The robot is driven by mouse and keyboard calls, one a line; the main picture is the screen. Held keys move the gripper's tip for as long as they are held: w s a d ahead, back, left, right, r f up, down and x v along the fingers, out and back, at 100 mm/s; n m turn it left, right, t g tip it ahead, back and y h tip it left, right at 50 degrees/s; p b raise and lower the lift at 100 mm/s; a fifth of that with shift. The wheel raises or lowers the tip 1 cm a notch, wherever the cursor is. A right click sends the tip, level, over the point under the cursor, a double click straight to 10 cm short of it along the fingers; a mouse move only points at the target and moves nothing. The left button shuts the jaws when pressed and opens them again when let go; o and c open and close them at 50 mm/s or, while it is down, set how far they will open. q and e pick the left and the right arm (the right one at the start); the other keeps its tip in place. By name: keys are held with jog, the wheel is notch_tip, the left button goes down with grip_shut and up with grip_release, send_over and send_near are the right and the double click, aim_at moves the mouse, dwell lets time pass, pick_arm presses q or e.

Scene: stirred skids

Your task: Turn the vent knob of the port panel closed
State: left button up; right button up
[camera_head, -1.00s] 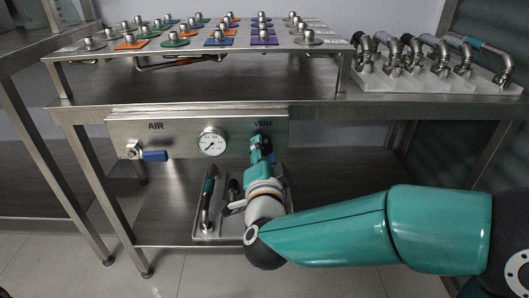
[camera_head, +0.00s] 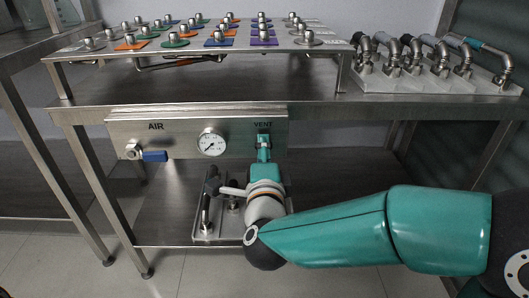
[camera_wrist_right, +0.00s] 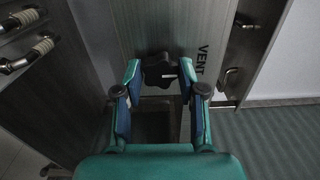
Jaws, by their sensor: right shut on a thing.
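The port panel (camera_head: 180,130) is a steel plate under the table's front edge, with "AIR" at its left and "VENT" at its right. The vent knob (camera_wrist_right: 159,71) is dark and lobed with a small pale mark, seen in the right wrist view beside the "VENT" lettering. My right gripper (camera_wrist_right: 161,75) is shut on it, one fingertip on each side. In the head view my right gripper (camera_head: 263,141) reaches up to the panel just below "VENT" and hides the knob. My left gripper is not in view.
A round gauge (camera_head: 212,143) sits mid-panel, and a blue-handled valve (camera_head: 154,156) is at its left. A tray (camera_head: 214,237) with metal pipe parts stands on the shelf below. A rack (camera_head: 100,50) of colored plates and a pale block (camera_head: 430,80) of pipe elbows stand on the table.

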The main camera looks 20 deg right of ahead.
jog(key=shift+s+f, duration=0.1)
jog(key=shift+f, duration=0.2)
jog(key=o, duration=1.1)
jog(key=shift+d, duration=0.1)
jog(key=shift+r, duration=0.1)
jog(key=shift+r, duration=0.1)
jog(key=v, duration=1.2)
